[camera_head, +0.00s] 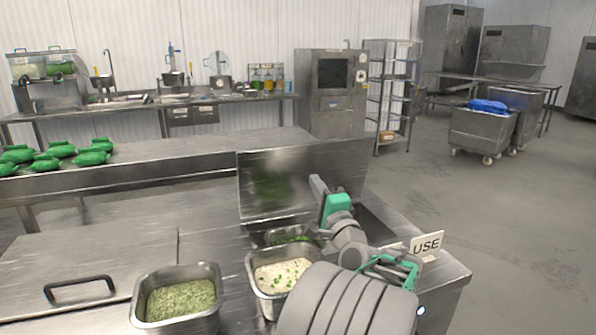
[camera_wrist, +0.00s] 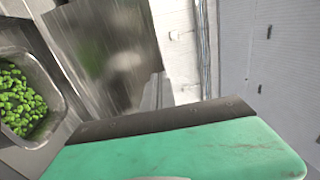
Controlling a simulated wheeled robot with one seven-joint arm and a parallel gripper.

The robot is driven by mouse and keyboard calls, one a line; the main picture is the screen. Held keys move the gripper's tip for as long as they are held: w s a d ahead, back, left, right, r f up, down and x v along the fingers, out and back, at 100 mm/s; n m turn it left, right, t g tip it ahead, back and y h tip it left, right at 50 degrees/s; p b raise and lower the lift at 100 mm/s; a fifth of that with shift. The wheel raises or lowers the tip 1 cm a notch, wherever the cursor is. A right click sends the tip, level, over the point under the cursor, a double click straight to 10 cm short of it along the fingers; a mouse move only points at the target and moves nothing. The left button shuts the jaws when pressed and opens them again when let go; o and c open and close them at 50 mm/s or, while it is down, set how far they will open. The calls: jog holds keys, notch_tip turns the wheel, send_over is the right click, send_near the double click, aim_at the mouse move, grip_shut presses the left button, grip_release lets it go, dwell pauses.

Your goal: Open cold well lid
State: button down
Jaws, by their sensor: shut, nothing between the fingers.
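A steel lid (camera_head: 285,165) stands raised, nearly upright, at the back of the cold well (camera_head: 375,222). It also shows, blurred, in the wrist view (camera_wrist: 105,45). My gripper (camera_head: 317,187), grey and green, is shut and empty in front of the raised lid, right of its middle. I cannot tell whether it touches the lid. A second flat lid (camera_head: 130,255) with a black handle (camera_head: 80,289) lies closed at the left. In the wrist view the shut gripper (camera_wrist: 160,122) fills the bottom.
A pan of pale food with green bits (camera_head: 283,274) and a pan of green herbs (camera_head: 180,298) stand in front. A pan of chopped greens (camera_head: 290,238) sits behind my arm. A "USE" sign (camera_head: 426,244) stands at the right. Green produce (camera_head: 92,154) lies on the bench behind.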

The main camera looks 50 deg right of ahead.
aim_at(294, 148)
jog(key=p+x, duration=0.3)
jog(key=x, duration=1)
jog(key=shift+w+r, duration=0.2)
jog(key=shift+w, duration=0.2)
jog(key=shift+r, duration=0.1)
